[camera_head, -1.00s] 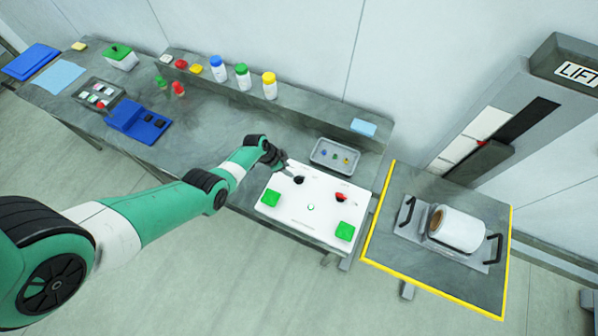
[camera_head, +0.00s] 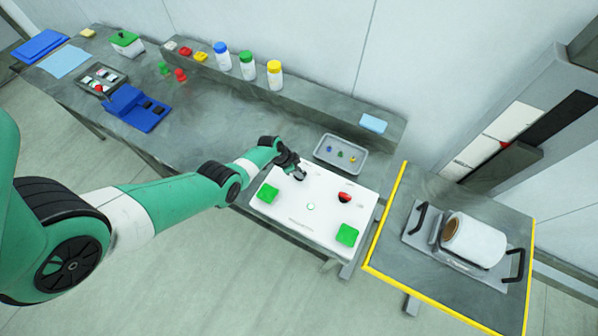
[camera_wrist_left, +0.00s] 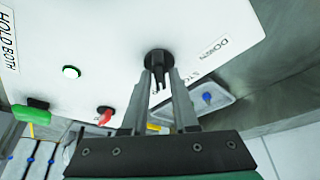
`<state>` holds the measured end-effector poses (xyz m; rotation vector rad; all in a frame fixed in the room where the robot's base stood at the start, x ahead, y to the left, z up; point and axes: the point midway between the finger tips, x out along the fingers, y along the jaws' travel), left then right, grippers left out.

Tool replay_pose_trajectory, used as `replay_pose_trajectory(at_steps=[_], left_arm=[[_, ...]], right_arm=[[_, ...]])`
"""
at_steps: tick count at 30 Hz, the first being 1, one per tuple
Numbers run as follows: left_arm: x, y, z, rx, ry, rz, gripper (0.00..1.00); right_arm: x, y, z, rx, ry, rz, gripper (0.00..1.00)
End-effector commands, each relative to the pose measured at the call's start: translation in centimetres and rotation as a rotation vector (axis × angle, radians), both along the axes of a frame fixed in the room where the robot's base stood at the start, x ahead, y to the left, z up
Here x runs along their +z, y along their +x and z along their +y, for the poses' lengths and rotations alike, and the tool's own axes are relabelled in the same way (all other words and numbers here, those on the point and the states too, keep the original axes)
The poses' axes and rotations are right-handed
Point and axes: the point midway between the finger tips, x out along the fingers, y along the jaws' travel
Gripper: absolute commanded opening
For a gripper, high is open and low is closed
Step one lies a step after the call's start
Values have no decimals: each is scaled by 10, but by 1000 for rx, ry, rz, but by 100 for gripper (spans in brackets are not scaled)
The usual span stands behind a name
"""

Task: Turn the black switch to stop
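The black switch (camera_head: 299,176) is on the white control panel (camera_head: 284,214), near its back left edge. In the left wrist view the switch (camera_wrist_left: 158,58) has a round base and a narrow handle pointing toward my gripper. My left gripper (camera_wrist_left: 161,80) is open, one finger on each side of the handle. A gap shows between the fingers, and I cannot tell whether either touches it. In the head view my left gripper (camera_head: 294,166) partly covers the switch. Lettering beside the switch is only partly readable. My right gripper is not in view.
The panel also has a red switch (camera_head: 345,197), a green button (camera_head: 268,194) at left and another (camera_head: 347,235) at right. A grey tray (camera_head: 341,168) stands behind it. A yellow-edged lift table (camera_head: 400,270) with a white drum (camera_head: 472,241) is at right.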

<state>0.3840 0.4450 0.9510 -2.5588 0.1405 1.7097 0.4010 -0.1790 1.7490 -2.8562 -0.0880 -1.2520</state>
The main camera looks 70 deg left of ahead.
Motion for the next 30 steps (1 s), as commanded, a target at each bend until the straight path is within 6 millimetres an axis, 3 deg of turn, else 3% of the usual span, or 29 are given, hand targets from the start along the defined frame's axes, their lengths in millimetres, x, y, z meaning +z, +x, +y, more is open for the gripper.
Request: replay_pose_trajectory(at_steps=[1,4,20,30], left_arm=[[0,0,0,0,0,0,17],[0,0,0,0,0,0,0],[0,0,-1,39,1,1,0],[0,0,-3,250,2,1,0]], right_arm=[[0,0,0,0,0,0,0],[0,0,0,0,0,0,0],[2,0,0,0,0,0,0],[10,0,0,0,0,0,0]])
